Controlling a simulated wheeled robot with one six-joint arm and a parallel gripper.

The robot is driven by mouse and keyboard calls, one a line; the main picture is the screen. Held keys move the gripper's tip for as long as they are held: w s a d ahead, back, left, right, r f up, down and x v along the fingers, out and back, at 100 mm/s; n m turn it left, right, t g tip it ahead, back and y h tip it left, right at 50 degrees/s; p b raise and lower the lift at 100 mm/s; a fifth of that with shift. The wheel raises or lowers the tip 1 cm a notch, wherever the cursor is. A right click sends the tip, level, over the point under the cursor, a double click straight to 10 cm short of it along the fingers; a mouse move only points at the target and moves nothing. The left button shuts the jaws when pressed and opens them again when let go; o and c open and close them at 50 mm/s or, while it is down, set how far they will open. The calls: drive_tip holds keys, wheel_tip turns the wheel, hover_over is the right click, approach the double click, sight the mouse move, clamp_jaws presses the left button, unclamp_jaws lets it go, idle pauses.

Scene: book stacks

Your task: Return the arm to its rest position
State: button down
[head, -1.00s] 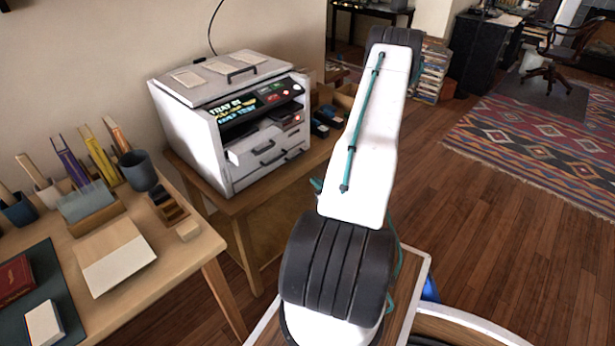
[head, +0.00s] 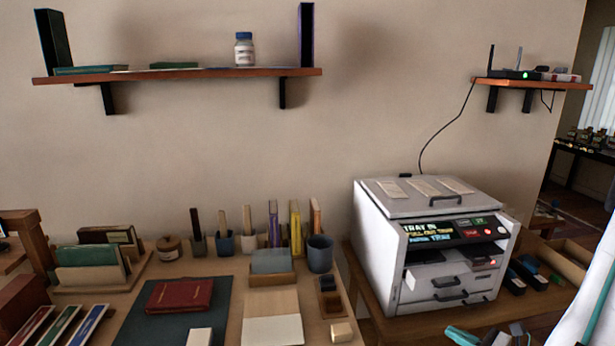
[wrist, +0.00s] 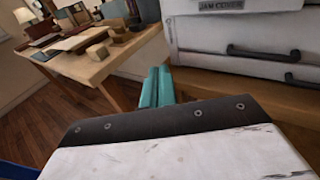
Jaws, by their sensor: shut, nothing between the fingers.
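In the wrist view my gripper (wrist: 157,88) shows as two teal fingers lying side by side, shut with nothing between them. They point at the gap between the wooden desk (wrist: 110,68) and the white printer (wrist: 215,35), and I see no contact with either. A white plate with a dark band, part of my wrist, fills the bottom of that view. In the head view my white arm (head: 592,305) enters at the lower right edge, with teal parts low in front of the printer's stand. Most of the arm is outside that view.
The white printer (head: 380,250) stands on a low wooden stand beside the desk (head: 225,285), with a lit panel and drawers. The desk holds a red book (head: 180,294), cups and holders. A wall shelf (head: 190,75) and a small router shelf (head: 540,84) hang above.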

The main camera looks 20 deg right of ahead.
drive_tip(key=s+a+r+n+g+y, duration=0.2)
drive_tip(key=a+r+n+g+y, duration=0.4)
drive_tip(key=a+r+n+g, duration=0.95)
drive_tip(key=s+a+r+n+h, duration=0.4)
drive_tip(key=a+r+n+h, duration=0.1)
drive_tip(key=a+r+n, duration=0.1)
drive_tip(key=s+a+r+n+t+h, duration=0.1)
drive_tip(key=s+a+r+n+h, duration=0.2)
drive_tip(key=a+r+n+h, duration=0.3)
wheel_tip(320, 180, up, 2)
drive_tip(key=n, duration=0.4)
drive_tip(key=shift+s+a+r, duration=0.15)
drive_tip(key=shift+s+r, duration=0.05)
drive_tip(key=shift+s, duration=0.2)
